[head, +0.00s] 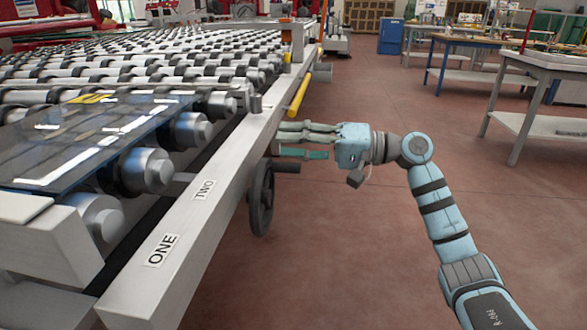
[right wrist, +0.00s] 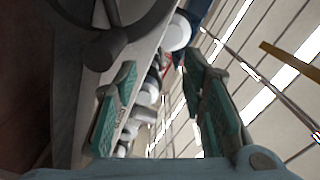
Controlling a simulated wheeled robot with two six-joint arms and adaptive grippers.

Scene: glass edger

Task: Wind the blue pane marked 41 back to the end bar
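The blue pane (head: 75,140) lies flat on the rollers at the left of the head view. It bears a yellow mark (head: 90,99), too slanted to read surely. A pale bar (head: 40,235) crosses the near end of the roller bed, close to the pane's near edge; I cannot tell if they touch. A dark handwheel (head: 262,200) with a crank knob (head: 287,165) hangs on the rail's outer side. My right gripper (head: 282,139) is open and empty, just above the knob. In the right wrist view the knob (right wrist: 104,50) is outside the fingers. My left gripper is not in view.
The side rail (head: 190,215) carries labels ONE (head: 162,250) and TWO (head: 204,189). A yellow bar (head: 299,95) runs along the rail beyond the gripper. Worktables (head: 545,75) stand at the right. The red floor (head: 345,260) beside the rail is clear.

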